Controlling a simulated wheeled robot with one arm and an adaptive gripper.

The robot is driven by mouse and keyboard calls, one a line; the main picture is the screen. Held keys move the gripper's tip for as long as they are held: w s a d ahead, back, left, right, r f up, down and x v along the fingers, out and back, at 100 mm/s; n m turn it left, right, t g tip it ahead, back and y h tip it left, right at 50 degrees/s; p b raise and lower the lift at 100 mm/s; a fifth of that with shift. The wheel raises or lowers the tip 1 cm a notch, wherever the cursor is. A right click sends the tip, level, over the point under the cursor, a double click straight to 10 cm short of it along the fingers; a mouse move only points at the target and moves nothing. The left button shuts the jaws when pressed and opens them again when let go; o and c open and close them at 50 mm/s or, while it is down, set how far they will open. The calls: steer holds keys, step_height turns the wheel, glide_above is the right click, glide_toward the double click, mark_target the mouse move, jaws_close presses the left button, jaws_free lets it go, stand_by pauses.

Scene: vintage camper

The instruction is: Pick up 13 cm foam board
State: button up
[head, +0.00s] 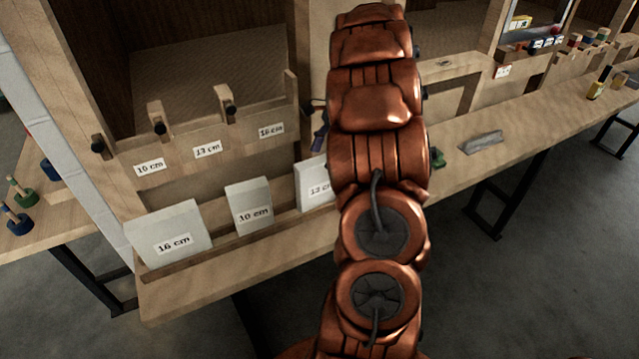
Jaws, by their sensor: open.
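The 13 cm foam board (310,172) is a white block standing upright in the wooden rack on the bench, the rightmost of three boards. My arm covers its right part, and its label is partly cut off. The 10 cm board (247,190) stands to its left, and the larger 16 cm board (168,223) stands at the far left. My copper-coloured arm rises through the middle of the picture.
A wooden shelf above has slots labelled 10 cm (150,168), 13 cm (207,149) and 16 cm (271,130), with black-tipped pegs. A small dark object (320,137) shows beside my arm.

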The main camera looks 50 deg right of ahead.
mark_target(317, 172)
steer(key=p+x, duration=0.1)
steer(key=x, duration=0.4)
steer(key=shift+w+f+p, duration=0.1)
steer(key=shift+p, duration=0.2)
steer(key=shift+a+f, duration=0.15)
steer(key=shift+f, duration=0.1)
steer(key=shift+f, duration=0.25)
stand_by(0.4)
steer(key=c, duration=1)
steer(key=shift+c, duration=0.2)
steer(key=shift+r, duration=0.1)
